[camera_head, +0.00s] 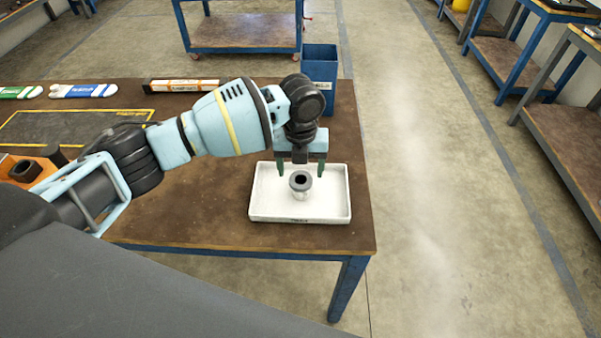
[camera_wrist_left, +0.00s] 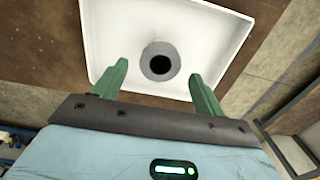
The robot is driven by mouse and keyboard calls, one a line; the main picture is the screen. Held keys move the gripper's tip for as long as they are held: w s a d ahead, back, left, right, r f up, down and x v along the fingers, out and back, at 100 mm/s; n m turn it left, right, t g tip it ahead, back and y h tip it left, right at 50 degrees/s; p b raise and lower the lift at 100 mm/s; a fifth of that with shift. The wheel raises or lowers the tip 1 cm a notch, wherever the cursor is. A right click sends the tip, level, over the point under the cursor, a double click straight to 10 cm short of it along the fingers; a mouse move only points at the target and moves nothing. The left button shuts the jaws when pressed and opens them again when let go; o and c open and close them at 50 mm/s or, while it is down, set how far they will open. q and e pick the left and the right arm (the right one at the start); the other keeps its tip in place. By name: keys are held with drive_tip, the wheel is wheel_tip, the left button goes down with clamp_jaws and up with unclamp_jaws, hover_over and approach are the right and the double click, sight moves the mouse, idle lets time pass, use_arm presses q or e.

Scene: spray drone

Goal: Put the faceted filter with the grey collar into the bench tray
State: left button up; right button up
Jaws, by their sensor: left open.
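The faceted filter with the grey collar (camera_head: 300,184) stands upright in the white bench tray (camera_head: 335,212), with its dark round opening facing up. In the left wrist view the filter (camera_wrist_left: 160,62) shows from above, with the tray (camera_wrist_left: 105,45) around it. My left gripper (camera_head: 300,172) is open over the tray, its green fingertips apart on either side of the filter. In the left wrist view the fingers (camera_wrist_left: 160,82) show clear gaps to the filter. My right gripper is not in view.
The tray lies near the right end of the brown bench (camera_head: 210,210). A blue bin (camera_head: 320,75) stands behind it at the bench edge. A long box (camera_head: 180,85) and an orange holder (camera_head: 35,170) are to the left. Bare bench lies left of the tray.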

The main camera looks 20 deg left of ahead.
sight(301, 179)
use_arm(q)
wheel_tip(301, 179, up, 10)
drive_tip(key=shift+f, duration=0.25)
idle(0.3)
